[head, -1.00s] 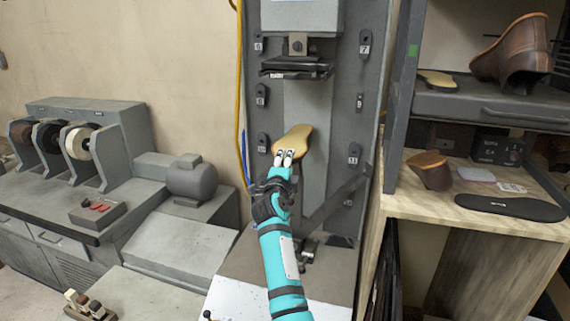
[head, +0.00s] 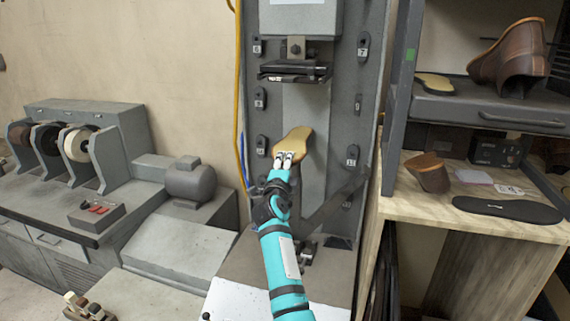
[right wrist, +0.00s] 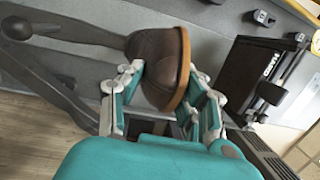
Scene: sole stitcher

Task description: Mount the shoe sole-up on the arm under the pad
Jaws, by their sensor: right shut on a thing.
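The brown shoe shows its tan sole (head: 293,141) facing up in the head view, below the dark pad (head: 295,71) of the machine and with a clear gap under it. My right gripper (head: 289,156) is shut on the shoe at its near end. In the right wrist view the brown upper (right wrist: 153,62) sits between the fingers of the right gripper (right wrist: 160,95). A dark grey arm (right wrist: 75,30) reaches toward the shoe from the left there. Whether the shoe is on it, I cannot tell. The pad also shows there as a black block (right wrist: 258,75). My left gripper is out of view.
The machine's grey column (head: 345,120) stands behind the shoe, with a yellow cable at its left. A shelf (head: 490,105) at the right holds another brown shoe (head: 512,55). A bench with grinding wheels (head: 75,145) stands at the left.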

